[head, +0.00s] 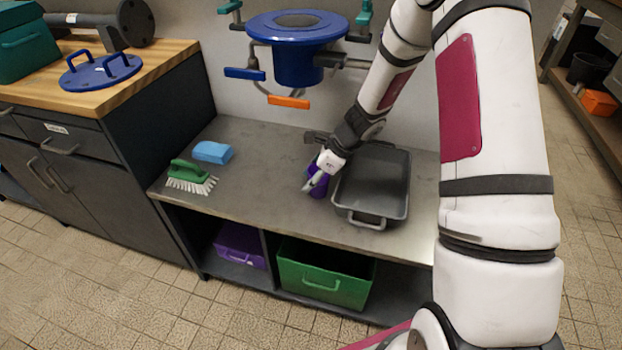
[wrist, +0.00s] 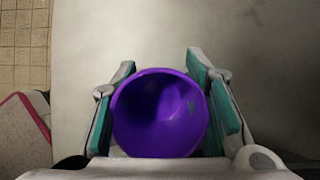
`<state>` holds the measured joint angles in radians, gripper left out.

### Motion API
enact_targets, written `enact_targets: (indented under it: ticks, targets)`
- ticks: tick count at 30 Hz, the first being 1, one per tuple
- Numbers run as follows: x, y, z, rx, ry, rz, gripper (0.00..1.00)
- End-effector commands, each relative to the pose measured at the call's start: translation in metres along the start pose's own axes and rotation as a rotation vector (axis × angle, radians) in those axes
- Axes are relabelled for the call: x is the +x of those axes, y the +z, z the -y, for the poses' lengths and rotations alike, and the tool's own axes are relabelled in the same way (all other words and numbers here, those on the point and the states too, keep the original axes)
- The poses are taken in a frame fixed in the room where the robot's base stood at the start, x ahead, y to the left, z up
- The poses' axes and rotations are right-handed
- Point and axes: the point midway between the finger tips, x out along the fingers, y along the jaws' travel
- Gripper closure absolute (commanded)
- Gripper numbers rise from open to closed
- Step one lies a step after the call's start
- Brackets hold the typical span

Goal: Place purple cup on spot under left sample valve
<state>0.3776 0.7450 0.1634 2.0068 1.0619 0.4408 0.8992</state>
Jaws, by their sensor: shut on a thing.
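The purple cup (wrist: 160,115) is between the teal pads of my gripper (wrist: 165,85) in the wrist view, its round open mouth facing the camera. My gripper is shut on it. In the head view my gripper (head: 313,182) holds the purple cup (head: 318,186) at the grey bench, just left of the grey tray. I cannot tell whether the cup touches the bench. The blue pipe fitting (head: 297,60) hangs above the back of the bench, with a blue handle (head: 245,74) at left and an orange handle (head: 288,102) below. No marked spot is clear.
The grey tray (head: 372,210) stands right of the cup. A green brush (head: 190,176) and blue sponge (head: 212,152) lie at the bench's left. The bench top (head: 262,190) between them and the cup is clear. Purple (head: 240,243) and green (head: 325,275) bins sit below.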

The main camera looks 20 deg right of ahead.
Motion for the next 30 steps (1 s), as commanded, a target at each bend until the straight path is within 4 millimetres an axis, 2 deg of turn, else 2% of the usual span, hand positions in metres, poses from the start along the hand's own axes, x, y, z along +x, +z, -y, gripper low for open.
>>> enact_targets:
  ticks: [3, 4, 6, 7, 16, 20, 23, 30]
  targets:
    - [0.004, -0.002, 0.0, 0.0, 0.0, 0.0, 0.81]
    - [0.004, -0.002, 0.0, 0.0, 0.0, 0.0, 0.57]
    - [0.003, -0.002, 0.0, 0.0, 0.0, 0.0, 0.42]
    - [0.003, -0.002, 0.0, 0.0, 0.0, 0.0, 0.38]
    - [0.002, -0.001, 0.0, 0.0, 0.0, 0.0, 0.38]
    - [-0.004, 0.001, 0.0, 0.0, -0.001, 0.0, 0.38]
    - [-0.02, 0.002, 0.0, 0.0, -0.002, 0.0, 0.38]
    - [-0.071, 0.002, 0.0, 0.001, -0.002, 0.0, 0.38]
